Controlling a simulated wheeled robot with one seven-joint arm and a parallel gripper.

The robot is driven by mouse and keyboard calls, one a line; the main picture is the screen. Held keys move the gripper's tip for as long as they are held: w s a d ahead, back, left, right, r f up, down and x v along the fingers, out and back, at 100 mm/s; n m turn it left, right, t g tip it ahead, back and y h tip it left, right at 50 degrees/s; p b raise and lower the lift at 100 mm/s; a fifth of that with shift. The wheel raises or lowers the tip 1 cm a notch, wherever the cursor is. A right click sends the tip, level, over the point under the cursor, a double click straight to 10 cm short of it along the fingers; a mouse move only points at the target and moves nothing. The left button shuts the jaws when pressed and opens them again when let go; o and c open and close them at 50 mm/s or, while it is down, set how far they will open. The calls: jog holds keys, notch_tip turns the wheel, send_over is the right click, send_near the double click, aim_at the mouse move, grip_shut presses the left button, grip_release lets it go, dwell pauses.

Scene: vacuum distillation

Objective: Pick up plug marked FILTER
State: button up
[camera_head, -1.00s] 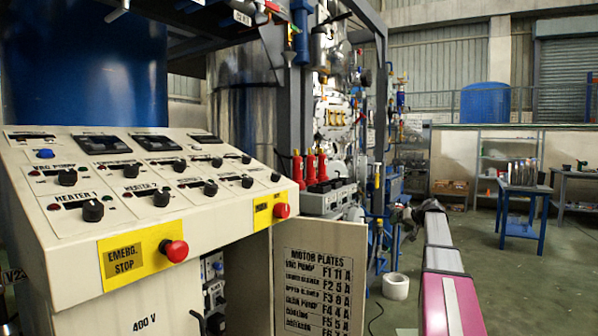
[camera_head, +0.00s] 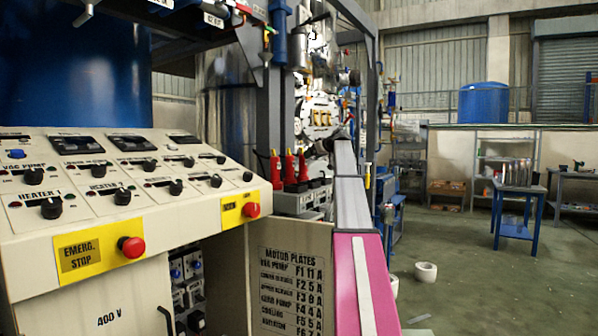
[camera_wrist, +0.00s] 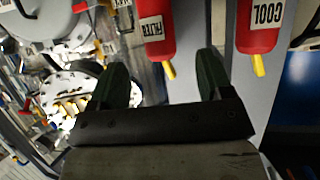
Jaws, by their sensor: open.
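The plug marked FILTER (camera_wrist: 154,27) is red with a white label and a yellow tip, seen upside down in the wrist view. Its yellow tip lies between the two dark fingers of my gripper (camera_wrist: 161,75), which is open and empty. Whether the plug's body is between the fingers in depth, I cannot tell. A red plug marked COOL (camera_wrist: 258,28) is to the right, outside the fingers. In the head view several red plugs (camera_head: 289,166) stand upright in a row on a grey socket box (camera_head: 297,201). Their labels are too small to read there.
The control panel (camera_head: 120,170) with knobs and an emergency stop (camera_head: 131,247) fills the left. An open cabinet door (camera_head: 293,275) stands below the plugs. Metal frame and pipework are close behind. The floor (camera_head: 465,270) on the right is mostly open, with a white roll (camera_head: 426,272).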

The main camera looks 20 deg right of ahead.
aim_at(303, 161)
jog(key=x, duration=0.8)
jog(key=shift+d+f, duration=0.15)
jog(key=shift+f, duration=0.05)
jog(key=c, duration=1.2)
